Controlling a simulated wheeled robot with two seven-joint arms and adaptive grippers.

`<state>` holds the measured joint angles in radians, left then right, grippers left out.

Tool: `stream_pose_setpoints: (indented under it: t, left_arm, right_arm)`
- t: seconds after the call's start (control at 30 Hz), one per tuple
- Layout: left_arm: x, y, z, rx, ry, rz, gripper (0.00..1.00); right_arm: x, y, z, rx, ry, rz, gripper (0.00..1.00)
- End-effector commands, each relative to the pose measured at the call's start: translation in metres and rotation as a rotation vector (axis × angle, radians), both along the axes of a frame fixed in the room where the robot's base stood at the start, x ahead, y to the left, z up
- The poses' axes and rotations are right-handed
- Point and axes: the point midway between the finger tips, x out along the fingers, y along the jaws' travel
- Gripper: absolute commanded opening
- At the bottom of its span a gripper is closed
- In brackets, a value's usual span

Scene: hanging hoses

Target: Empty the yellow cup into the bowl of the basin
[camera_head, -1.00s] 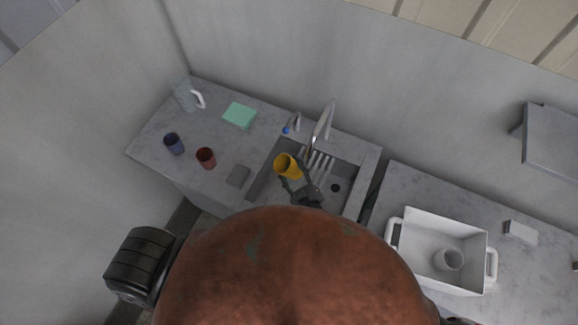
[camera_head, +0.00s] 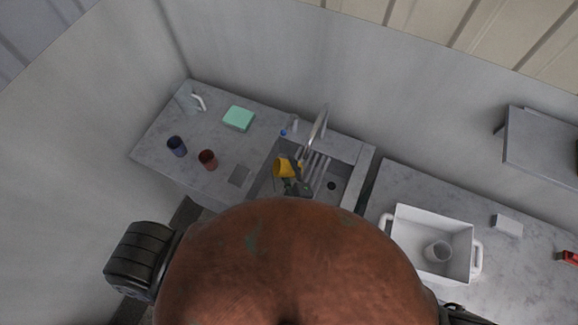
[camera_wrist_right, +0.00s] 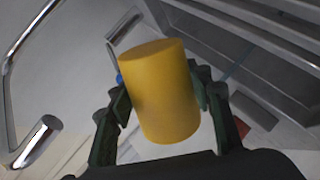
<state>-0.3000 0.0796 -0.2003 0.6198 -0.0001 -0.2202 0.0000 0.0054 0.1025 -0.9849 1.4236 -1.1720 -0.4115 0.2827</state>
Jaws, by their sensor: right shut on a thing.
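The yellow cup (camera_head: 282,167) is held over the left part of the sink basin (camera_head: 345,172) in the head view. My right gripper (camera_head: 293,180) is shut on it. In the right wrist view, the yellow cup (camera_wrist_right: 162,92) sits between the two dark fingers of the right gripper (camera_wrist_right: 162,100) and looks tilted. Its opening and any contents are not visible there. The chrome faucet (camera_head: 319,124) stands behind the basin. My left gripper is not in view.
A white tub (camera_head: 405,254) holding a pale cup (camera_head: 438,250) is on the right counter.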

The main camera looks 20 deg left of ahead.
Motion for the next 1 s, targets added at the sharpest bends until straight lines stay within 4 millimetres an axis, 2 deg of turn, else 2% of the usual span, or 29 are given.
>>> stream_pose_setpoints:
  t: [0.2, 0.5, 0.7, 1.0]
  left_arm:
    - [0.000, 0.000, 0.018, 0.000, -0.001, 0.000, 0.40]
    - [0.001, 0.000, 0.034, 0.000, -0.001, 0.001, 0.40]
    - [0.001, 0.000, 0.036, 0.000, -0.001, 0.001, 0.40]
    - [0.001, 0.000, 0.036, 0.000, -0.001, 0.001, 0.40]
  right_arm:
    - [-0.003, 0.008, -0.002, -0.268, -0.107, 0.000, 0.19]
    - [-0.007, 0.017, 0.006, -0.512, -0.203, 0.000, 0.19]
    - [-0.008, 0.020, 0.008, -0.590, -0.234, 0.000, 0.19]
    - [-0.008, 0.020, 0.009, -0.605, -0.241, 0.000, 0.19]
